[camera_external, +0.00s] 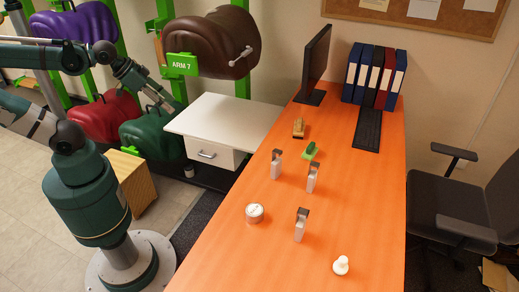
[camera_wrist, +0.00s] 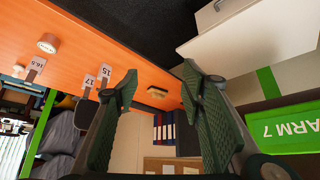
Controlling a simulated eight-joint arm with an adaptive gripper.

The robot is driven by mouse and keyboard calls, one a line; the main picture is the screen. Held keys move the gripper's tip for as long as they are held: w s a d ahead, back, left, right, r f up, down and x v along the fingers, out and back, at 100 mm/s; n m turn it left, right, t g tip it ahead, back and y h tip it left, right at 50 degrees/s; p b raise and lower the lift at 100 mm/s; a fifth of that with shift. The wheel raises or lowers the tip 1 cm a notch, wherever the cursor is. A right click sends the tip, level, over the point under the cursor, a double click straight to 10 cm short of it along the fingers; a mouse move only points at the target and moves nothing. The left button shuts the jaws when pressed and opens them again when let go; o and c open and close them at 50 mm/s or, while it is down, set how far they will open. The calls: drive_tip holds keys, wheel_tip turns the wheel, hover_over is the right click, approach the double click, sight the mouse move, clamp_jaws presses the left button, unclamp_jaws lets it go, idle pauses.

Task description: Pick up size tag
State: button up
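Several size tags, pale grey with dark tops, stand upright on the orange desk: one at the back left (camera_external: 277,165), one to its right (camera_external: 312,178) and one nearer the front (camera_external: 300,226). In the wrist view, one tag reads 15 (camera_wrist: 105,72), one beside it reads 17 (camera_wrist: 88,84), and a third (camera_wrist: 36,65) is too small to read surely. My gripper (camera_wrist: 160,72) is open and empty, its green ridged fingers spread apart. It is off to the left of the desk, well away from the tags.
The orange desk (camera_external: 370,210) also bears a round tape-like roll (camera_external: 254,213), a white knobbed object (camera_external: 341,265), a green object (camera_external: 310,151), a small wooden item (camera_external: 298,129), monitor (camera_external: 315,62), keyboard (camera_external: 368,128) and binders. A white drawer cabinet (camera_external: 225,122) and saddle racks stand left.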

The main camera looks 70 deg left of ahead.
drive_tip(key=shift+c, duration=1)
drive_tip(key=w+d+f+m+h, duration=0.25)
drive_tip(key=w+d, duration=0.35)
drive_tip(key=w, duration=0.4)
drive_tip(key=w+d+f+m+h, duration=0.1)
drive_tip(key=w+d+m+h, duration=0.2)
drive_tip(key=w+d, duration=0.5)
drive_tip(key=m+h, duration=0.5)
drive_tip(key=h, duration=0.1)
approach(275, 150)
drive_tip(key=d, duration=0.2)
drive_tip(key=shift+w+d+f+m+p, duration=0.3)
drive_tip(key=shift+w+f+m+p, duration=0.1)
drive_tip(key=shift+w+f+m, duration=0.3)
drive_tip(key=shift+w, duration=0.1)
drive_tip(key=shift+x, duration=1.25)
drive_tip(key=shift+d, duration=0.15)
